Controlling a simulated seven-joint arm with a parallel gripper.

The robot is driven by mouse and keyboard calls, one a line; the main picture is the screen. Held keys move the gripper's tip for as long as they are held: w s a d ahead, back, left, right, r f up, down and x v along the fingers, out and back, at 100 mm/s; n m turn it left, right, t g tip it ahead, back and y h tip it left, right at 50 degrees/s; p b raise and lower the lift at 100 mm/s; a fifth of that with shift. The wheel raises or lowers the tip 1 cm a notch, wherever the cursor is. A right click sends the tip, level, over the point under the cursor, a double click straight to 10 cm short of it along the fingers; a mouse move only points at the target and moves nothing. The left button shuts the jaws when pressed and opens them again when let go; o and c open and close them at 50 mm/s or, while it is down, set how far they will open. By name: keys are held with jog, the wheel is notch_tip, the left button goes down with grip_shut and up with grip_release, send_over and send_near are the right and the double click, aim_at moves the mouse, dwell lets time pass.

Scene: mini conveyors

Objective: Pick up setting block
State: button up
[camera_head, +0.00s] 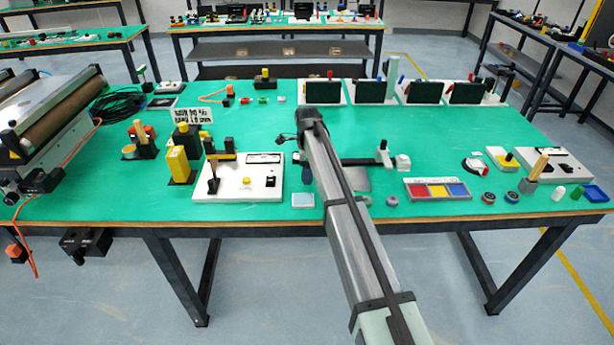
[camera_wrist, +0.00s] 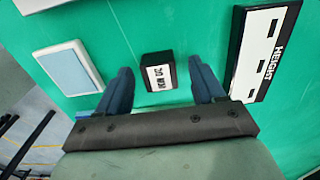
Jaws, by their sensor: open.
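A small black block with a white label reading about "30 MM" (camera_wrist: 158,75) lies on the green table top in the wrist view. I take it to be the setting block. My gripper (camera_wrist: 161,68) is open, with one blue-grey finger on each side of the block in the picture. I see no finger touching it, and the height of the fingertips above the table is hard to tell.
A light-blue pad with a white border (camera_wrist: 68,70) lies left of the block; it also shows in the head view (camera_head: 303,200). A black-and-white plate marked "HEIGHT" (camera_wrist: 262,50) lies close to the right finger. Bare green surface surrounds the block.

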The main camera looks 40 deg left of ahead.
jog(key=shift+f, duration=0.2)
jog(key=c, duration=1.2)
